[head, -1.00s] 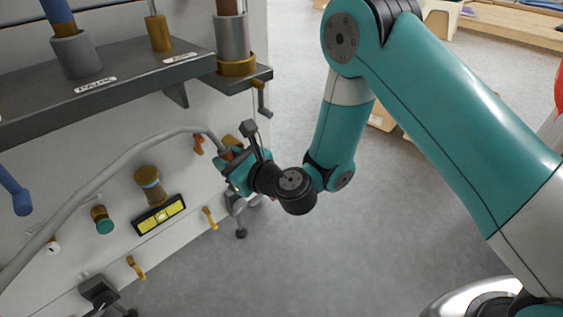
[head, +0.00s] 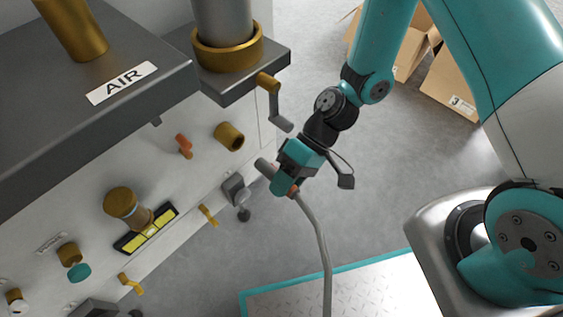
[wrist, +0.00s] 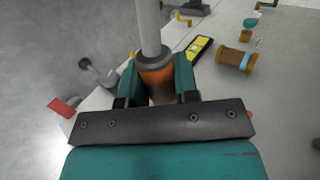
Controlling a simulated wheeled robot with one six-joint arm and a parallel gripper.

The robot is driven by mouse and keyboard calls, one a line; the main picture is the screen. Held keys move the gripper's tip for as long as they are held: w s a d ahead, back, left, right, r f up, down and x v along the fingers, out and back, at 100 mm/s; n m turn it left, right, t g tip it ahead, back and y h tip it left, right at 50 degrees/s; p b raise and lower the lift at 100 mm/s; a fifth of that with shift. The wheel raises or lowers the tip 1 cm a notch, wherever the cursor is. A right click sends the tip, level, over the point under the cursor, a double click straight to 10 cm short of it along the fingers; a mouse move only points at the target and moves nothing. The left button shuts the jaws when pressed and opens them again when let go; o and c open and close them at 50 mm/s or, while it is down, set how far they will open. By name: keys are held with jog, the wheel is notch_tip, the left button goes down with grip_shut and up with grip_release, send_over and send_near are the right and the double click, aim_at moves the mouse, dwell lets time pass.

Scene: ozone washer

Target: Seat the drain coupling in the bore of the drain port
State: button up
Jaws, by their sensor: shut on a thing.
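My gripper (head: 283,184) is shut on the drain coupling (head: 265,168), a short grey piece with an orange band and a grey hose (head: 318,235) hanging from it. The coupling's grey end points up and left toward the panel. In the wrist view the coupling (wrist: 157,74) shows orange below a grey collar, between the teal fingers. A brass port (head: 229,136) sticks out of the white panel, above and left of the coupling; I take it for the drain port. The coupling looks apart from it. The port's bore is hardly visible, and the port is not clearly seen in the wrist view.
A dark shelf marked AIR (head: 122,83) and a brass-ringed grey cylinder (head: 228,52) overhang the panel. A black-yellow level (head: 146,230), a brass spool-shaped fitting (head: 124,204) and an orange lever (head: 184,146) are on the panel.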

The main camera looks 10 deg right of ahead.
aim_at(266, 164)
jog(key=shift+d, duration=0.2)
jog(key=shift+w+r+p, duration=0.15)
jog(key=shift+r+p, duration=0.05)
jog(key=shift+p, duration=0.2)
jog(key=shift+w+a+f, duration=0.1)
jog(key=shift+w+a, duration=0.4)
jog(key=shift+w, duration=0.25)
jog(key=shift+w+a+r, duration=0.1)
jog(key=shift+w+a, duration=0.45)
jog(key=shift+w, duration=0.25)
jog(key=shift+w+a+f, duration=0.1)
jog(key=shift+w+a, duration=0.4)
jog(key=shift+w, duration=0.25)
jog(key=shift+p, duration=0.85)
jog(key=shift+w+a+b, duration=0.1)
jog(key=shift+w+a, duration=0.4)
jog(key=shift+w, duration=0.25)
jog(key=shift+w+a+b, duration=0.15)
jog(key=shift+w+a, duration=0.4)
jog(key=shift+w, duration=0.25)
jog(key=shift+w+a+b, duration=0.1)
jog(key=shift+w+a, duration=0.4)
jog(key=shift+w, duration=0.25)
jog(key=o, duration=1)
jog(key=shift+o, duration=0.2)
